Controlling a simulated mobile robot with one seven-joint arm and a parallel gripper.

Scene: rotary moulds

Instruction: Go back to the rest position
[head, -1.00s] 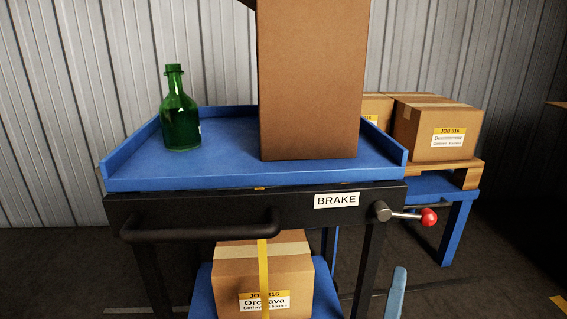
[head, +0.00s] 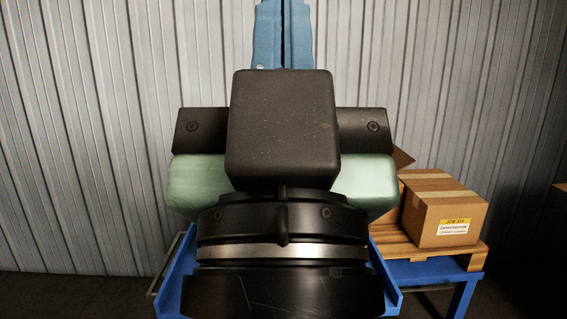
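My gripper (head: 284,28) fills the middle of the head view, seen from behind. It has a black housing, pale green blocks on both sides and two blue fingers pointing up. The fingers lie side by side with only a thin dark seam between them, so it looks shut. Nothing shows between them; their tips run to the top edge of the picture. The blue cart tray (head: 176,284) shows only at its edges behind my arm. The green bottle and the tall brown box are not visible now.
At right, a labelled cardboard box (head: 446,212) stands on a wooden pallet (head: 470,259) over a blue stand (head: 461,294). A brown cardboard corner (head: 404,158) shows beside my gripper. A corrugated metal wall (head: 90,130) closes the back. The floor at far left looks clear.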

